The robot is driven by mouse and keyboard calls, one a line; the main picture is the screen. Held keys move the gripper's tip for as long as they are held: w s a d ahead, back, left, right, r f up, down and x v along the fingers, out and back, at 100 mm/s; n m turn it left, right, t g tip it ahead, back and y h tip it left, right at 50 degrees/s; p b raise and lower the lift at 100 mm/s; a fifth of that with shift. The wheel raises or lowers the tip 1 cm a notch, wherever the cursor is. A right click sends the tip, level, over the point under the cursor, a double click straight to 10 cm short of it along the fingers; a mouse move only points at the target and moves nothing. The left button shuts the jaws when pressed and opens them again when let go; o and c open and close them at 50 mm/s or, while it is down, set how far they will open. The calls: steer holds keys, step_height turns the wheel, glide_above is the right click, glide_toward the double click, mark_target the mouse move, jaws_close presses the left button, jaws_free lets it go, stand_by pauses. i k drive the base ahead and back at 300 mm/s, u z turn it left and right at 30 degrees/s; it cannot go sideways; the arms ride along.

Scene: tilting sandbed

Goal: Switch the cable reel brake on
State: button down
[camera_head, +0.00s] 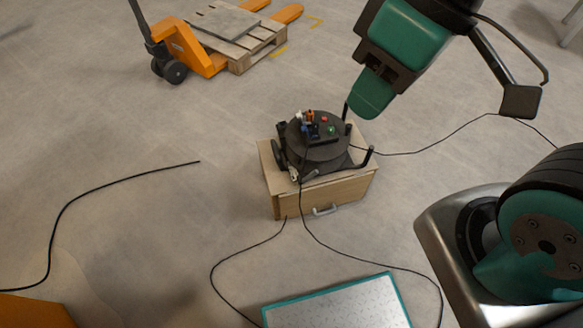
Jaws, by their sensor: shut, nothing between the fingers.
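The cable reel (320,148) is a dark, round-topped unit on a small wooden cabinet. Its top carries a red button (324,119), a green button (332,129) and a cluster of small white, orange and blue parts (307,120). I cannot tell which of these is the brake switch or how it is set. My gripper (369,104), with teal fingers, is shut and empty. In the picture it is above and to the right of the reel, apart from the small controls.
The wooden cabinet (340,192) has a drawer with a grey handle (325,211). Black posts (370,153) stand around the reel. Thin cables (215,265) trail across the floor. An orange pallet truck (185,45) with a pallet (240,62) stands at the back left. Floor left of the cabinet is mostly clear.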

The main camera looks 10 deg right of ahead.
mark_target(313, 173)
steer(key=u, duration=2)
steer(key=i, duration=0.6)
steer(key=z, duration=2)
